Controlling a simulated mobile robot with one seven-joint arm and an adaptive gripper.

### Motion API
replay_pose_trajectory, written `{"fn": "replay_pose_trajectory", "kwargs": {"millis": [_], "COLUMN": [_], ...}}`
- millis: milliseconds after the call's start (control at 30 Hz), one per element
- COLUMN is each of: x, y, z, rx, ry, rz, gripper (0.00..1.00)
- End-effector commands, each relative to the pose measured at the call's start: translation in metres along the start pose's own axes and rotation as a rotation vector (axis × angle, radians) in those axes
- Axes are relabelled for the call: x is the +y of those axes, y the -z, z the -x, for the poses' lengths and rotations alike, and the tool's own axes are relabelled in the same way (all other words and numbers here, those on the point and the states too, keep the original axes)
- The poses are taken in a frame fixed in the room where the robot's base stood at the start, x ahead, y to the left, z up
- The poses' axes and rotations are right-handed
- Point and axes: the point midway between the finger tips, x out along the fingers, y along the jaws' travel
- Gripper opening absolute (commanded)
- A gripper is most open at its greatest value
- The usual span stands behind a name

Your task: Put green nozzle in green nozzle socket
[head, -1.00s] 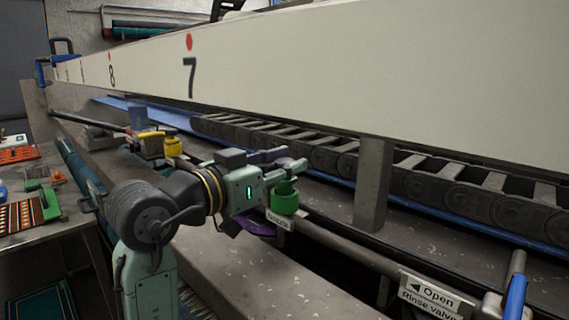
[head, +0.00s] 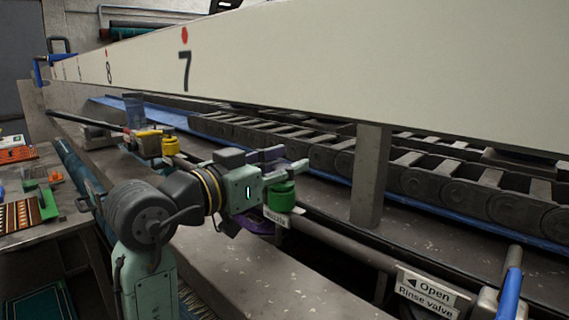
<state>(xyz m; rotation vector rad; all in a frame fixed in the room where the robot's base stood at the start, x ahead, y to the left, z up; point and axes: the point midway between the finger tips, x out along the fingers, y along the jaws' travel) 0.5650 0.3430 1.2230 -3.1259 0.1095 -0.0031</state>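A green cylindrical piece (head: 282,196) stands at the near rail in the head view, just above a small white label. I take it for the green nozzle or its socket; the view does not separate the two. My gripper (head: 286,163) is right at its top, with its grey fingers pointing right, above and behind the green piece. The fingers look spaced apart, but whether they touch or hold anything cannot be told. A purple part (head: 275,166) shows behind and between the fingers, and another purple part (head: 261,225) shows below the gripper.
A yellow piece (head: 170,146) stands farther left along the rail. A grey post (head: 370,175) rises right of the gripper. A "Rinse valve" sign (head: 427,292) and a blue-handled lever (head: 510,290) are at lower right. A long white beam (head: 350,70) runs overhead.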

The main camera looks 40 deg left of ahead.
Motion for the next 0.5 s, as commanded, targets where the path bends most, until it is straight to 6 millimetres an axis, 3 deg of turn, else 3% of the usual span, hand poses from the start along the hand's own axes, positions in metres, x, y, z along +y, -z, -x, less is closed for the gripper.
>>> {"fn": "replay_pose_trajectory", "kwargs": {"millis": [167,500], "x": [-0.006,-0.003], "y": [0.012,0.007], "z": [0.003,0.080], "rx": [-0.008,-0.001], "ry": [0.011,0.008], "rz": [0.009,0.003], "gripper": [0.47,0.47]}}
